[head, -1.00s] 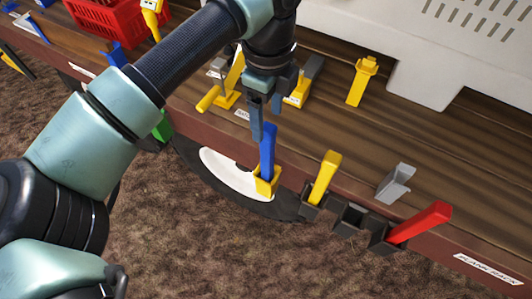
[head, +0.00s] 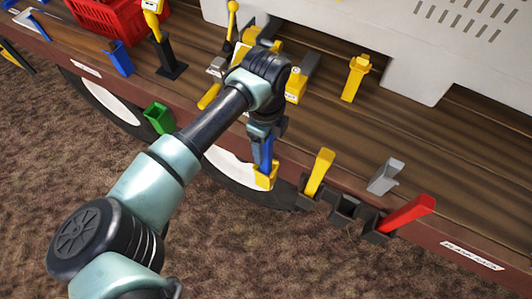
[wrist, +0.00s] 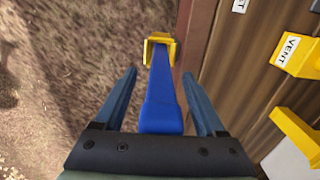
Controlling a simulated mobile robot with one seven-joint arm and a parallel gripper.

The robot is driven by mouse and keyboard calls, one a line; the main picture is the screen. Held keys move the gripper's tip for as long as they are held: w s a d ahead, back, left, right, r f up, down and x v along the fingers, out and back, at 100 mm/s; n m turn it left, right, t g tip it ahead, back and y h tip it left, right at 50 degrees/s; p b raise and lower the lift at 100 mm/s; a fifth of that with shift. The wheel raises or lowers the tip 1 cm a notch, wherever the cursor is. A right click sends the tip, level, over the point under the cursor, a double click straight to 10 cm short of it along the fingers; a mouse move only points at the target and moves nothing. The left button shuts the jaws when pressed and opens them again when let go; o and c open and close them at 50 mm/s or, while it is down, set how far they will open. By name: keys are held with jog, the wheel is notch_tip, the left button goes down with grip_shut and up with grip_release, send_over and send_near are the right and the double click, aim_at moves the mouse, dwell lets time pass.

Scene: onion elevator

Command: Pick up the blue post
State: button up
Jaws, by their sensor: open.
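The blue post (head: 266,158) stands in a yellow socket (head: 265,178) at the edge of the wooden bed. In the wrist view the blue post (wrist: 162,95) runs from between my fingers to the yellow socket (wrist: 160,42) at its far end. My gripper (wrist: 160,90) is open, with one finger on each side of the post's near end and a gap on both sides. In the head view my gripper (head: 263,145) is over the upper part of the post and hides its top.
A yellow post (head: 320,172) and a red post (head: 408,213) stand in dark sockets along the edge to the right. A green socket (head: 158,118) is to the left. A yellow block labelled VENT (wrist: 298,54) lies right of my gripper. A grey piece (head: 385,176) stands on the bed.

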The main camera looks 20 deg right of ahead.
grip_shut()
jog(key=shift+r, duration=0.1)
dwell(1.2)
